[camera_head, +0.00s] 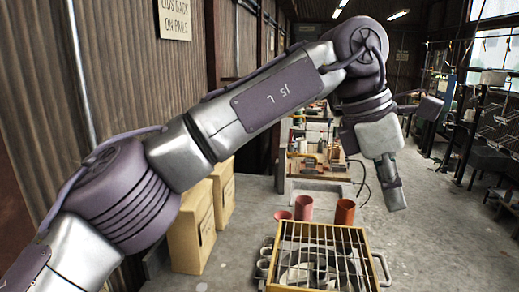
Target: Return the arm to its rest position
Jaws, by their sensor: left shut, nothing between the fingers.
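My left arm comes in from the left, rises across the middle of the head view and bends down at its wrist. My left gripper (395,192) points down at the right of centre, in front of the floor. It is shut, with nothing held in it. It hangs above and to the right of a yellow-framed wire-topped crate (338,228), apart from it. My right gripper is out of view.
Red cylinders (345,211) stand behind the crate. Cardboard boxes (190,235) stand at the left, partly behind my arm. A cluttered workbench (318,163) is farther back. Dark racks (470,120) line the right side. Bare concrete floor (440,240) lies right of the crate.

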